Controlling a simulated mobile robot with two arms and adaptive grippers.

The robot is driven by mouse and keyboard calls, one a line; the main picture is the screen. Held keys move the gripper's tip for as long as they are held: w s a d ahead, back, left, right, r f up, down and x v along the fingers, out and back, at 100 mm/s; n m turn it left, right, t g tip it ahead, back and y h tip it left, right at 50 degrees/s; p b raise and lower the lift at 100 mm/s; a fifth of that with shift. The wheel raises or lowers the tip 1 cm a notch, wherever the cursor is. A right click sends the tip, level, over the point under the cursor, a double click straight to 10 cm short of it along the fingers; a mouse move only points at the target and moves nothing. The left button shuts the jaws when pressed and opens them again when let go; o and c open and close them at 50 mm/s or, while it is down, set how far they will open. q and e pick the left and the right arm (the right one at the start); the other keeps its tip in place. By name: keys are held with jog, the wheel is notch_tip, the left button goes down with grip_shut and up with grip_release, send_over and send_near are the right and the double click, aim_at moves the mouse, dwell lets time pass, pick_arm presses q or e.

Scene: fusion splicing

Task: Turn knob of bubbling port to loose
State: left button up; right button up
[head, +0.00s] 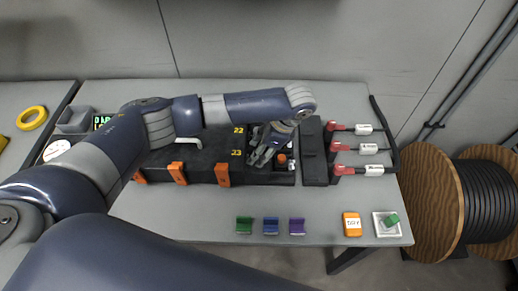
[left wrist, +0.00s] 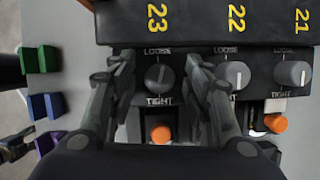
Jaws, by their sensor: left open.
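My left gripper (head: 262,158) reaches over the black box with numbered ports. In the left wrist view its two open fingers (left wrist: 160,90) stand on either side of the round grey knob (left wrist: 160,79) under the yellow number 23. LOOSE is printed above this knob and TIGHT below it. The knob sits between the fingers; I cannot tell whether they touch it, and its pointer mark is unclear. An orange cap (left wrist: 161,132) is below it. Similar knobs stand under 22 (left wrist: 238,74) and 21 (left wrist: 293,73). A dark gripper-like shape, possibly my right gripper (left wrist: 14,146), shows at the left edge.
Green (head: 244,225), blue (head: 271,226) and purple (head: 297,227) holders stand along the front edge. An orange block (head: 352,224) and a white tray (head: 377,228) are front right. Red-ended connectors (head: 340,148) lie right. A cable spool (head: 440,200) stands beside the table.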

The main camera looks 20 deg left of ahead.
pick_arm(q)
jog(key=c, duration=1)
jog(key=shift+r+n+g+p, duration=0.3)
jog(key=shift+n+p, duration=0.3)
jog(key=shift+p, duration=0.3)
jog(key=shift+c, duration=0.2)
jog(key=shift+f+n+g+p, duration=0.15)
jog(key=shift+n+g+p, duration=0.15)
jog(key=shift+n+p, duration=0.35)
jog(key=shift+f+n+h, duration=0.1)
jog(key=shift+n+h, duration=0.15)
jog(key=shift+h, duration=0.05)
jog(key=shift+w, duration=0.1)
jog(key=o, duration=1)
jog(key=shift+o, duration=0.2)
